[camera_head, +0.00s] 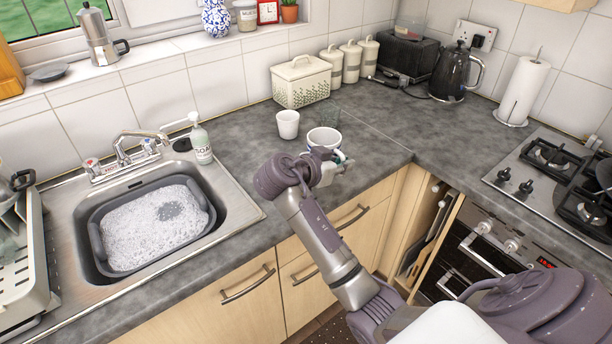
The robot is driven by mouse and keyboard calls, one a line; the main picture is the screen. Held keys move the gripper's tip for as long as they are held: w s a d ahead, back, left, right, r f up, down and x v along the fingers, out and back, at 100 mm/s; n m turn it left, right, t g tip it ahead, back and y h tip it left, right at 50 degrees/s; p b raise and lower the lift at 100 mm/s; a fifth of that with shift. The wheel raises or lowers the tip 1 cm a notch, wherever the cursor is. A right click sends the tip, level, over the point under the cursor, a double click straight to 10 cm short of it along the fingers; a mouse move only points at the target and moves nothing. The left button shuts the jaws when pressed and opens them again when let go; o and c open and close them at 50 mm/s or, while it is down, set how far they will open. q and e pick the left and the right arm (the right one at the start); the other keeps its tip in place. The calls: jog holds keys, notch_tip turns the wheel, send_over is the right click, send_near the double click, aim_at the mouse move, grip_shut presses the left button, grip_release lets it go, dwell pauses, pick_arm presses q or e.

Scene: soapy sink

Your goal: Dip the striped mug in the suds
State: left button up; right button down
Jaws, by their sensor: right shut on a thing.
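The striped mug (324,137) is at the front of the counter, right of the sink. It is white with a blue band and looks upright, its lower part hidden by my gripper. My right gripper (335,165) is shut on the mug. Whether the mug touches the counter is hard to tell. The suds (150,232) fill a grey basin (97,250) set in the steel sink at the left. A darker patch shows in the foam. My left gripper is not in view.
A soap bottle (200,143) and the tap (122,152) stand behind the sink. A dish rack (22,265) is at the far left. The counter between sink and mug is clear.

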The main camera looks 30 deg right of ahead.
jog(key=w+a+f, duration=0.1)
jog(key=w, duration=0.2)
jog(key=w+a+f+p, duration=0.1)
jog(key=w+f, duration=0.1)
jog(key=w, duration=0.1)
jog(key=w+f, duration=0.2)
jog(key=w, duration=0.1)
jog(key=shift+a+f, duration=0.15)
jog(key=shift+a, duration=0.25)
notch_tip(320, 180, down, 3)
jog(key=shift+f+p, duration=0.1)
jog(key=shift+p, duration=0.7)
jog(key=shift+f, duration=0.25)
jog(key=shift+f+b, duration=0.15)
jog(key=shift+b, duration=0.15)
jog(key=c, duration=1.2)
grip_release()
